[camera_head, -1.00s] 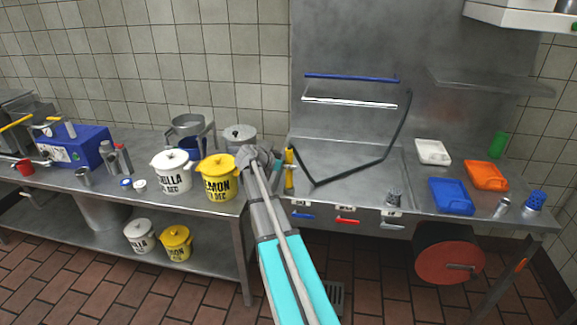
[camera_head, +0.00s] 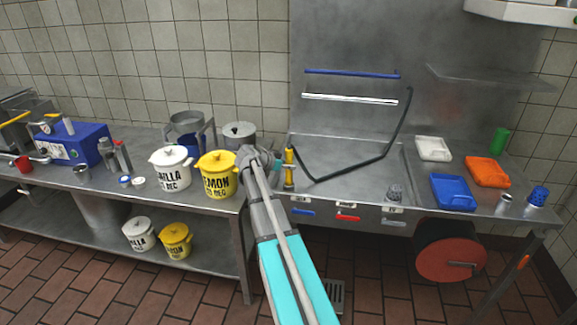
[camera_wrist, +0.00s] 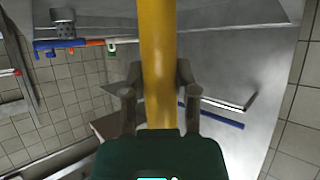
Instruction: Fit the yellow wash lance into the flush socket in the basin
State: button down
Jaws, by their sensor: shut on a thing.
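The yellow wash lance (camera_head: 289,166) stands near upright at the left end of the steel basin (camera_head: 390,180) in the head view. In the head view my own arm hides most of the gripper. I cannot make out the flush socket in either view, nor whether the lance's lower end touches the basin floor.
A yellow lemon bucket (camera_head: 217,180) and a white vanilla bucket (camera_head: 170,172) stand close left of my arm. A blue bar (camera_head: 350,74) and a white bar (camera_head: 350,99) cross the back wall. White, orange and blue trays (camera_head: 452,193) lie right of the basin.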

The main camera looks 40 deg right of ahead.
jog(key=shift+f+b, duration=0.8)
jog(key=shift+f, duration=0.05)
jog(key=shift+c, duration=1.5)
grip_release()
jog(key=s+a+n+y+p, duration=0.3)
jog(key=s+a+n+y, duration=0.1)
jog(key=a, duration=1)
jog(key=s+a+n+y+p, duration=0.4)
jog(key=s+a+n, duration=0.3)
jog(key=a, duration=0.7)
jog(key=s+a+n+y+p, duration=0.3)
jog(key=s+a+n, duration=0.3)
jog(key=a, duration=0.8)
jog(key=shift+s+r+n+t+y, duration=0.3)
jog(key=shift+n+t+y, duration=0.1)
jog(key=shift+n+y, duration=0.4)
